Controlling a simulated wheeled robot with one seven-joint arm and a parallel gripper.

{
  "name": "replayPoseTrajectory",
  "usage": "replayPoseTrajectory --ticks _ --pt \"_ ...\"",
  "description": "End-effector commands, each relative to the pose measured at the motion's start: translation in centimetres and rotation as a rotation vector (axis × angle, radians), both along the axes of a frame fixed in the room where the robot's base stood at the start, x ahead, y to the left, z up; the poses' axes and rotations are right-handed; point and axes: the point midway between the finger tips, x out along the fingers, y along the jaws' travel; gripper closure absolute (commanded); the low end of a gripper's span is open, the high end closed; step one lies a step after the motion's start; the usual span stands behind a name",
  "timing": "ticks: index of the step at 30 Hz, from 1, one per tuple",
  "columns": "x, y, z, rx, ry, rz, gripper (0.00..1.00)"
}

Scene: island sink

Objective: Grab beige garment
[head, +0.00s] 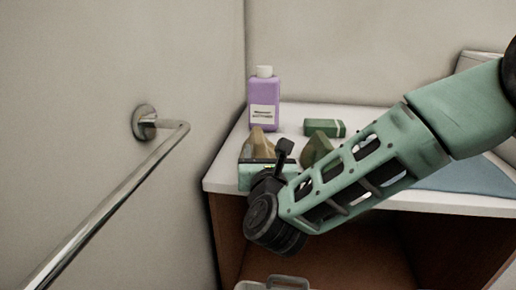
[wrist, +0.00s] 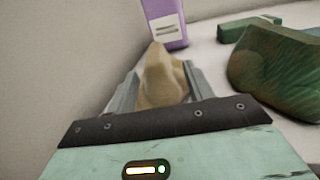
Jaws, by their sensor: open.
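The beige garment (wrist: 162,78) is a small crumpled, peaked heap on the white counter. In the wrist view it sits between the two fingers of my gripper (wrist: 158,88), which are open on either side of it. I cannot tell whether the fingers touch it. In the head view the top of the garment (head: 260,141) shows just behind my gripper (head: 258,160), and its lower part is hidden.
A purple bottle (head: 264,102) with a white cap stands behind the garment. A green box (head: 324,128) and a dark green crumpled cloth (wrist: 275,68) lie to the right. A wall closes the left side, with a metal rail (head: 110,205) on it. A blue cloth (head: 470,181) lies farther right.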

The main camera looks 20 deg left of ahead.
Motion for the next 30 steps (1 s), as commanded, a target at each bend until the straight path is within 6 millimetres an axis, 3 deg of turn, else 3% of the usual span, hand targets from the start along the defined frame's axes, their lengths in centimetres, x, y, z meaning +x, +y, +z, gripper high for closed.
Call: replayPoseTrajectory --ticks 12,21,22,27,30 --pt "4.0 2.7 -0.3 0.000 -0.001 0.000 0.48" --pt "4.5 3.0 -0.4 0.000 0.000 0.001 0.48" --pt "4.5 3.0 -0.4 0.000 0.000 0.001 0.51" --pt "4.5 3.0 -0.4 0.000 0.000 0.001 0.98" --pt "4.5 3.0 -0.4 0.000 -0.001 0.001 0.98"
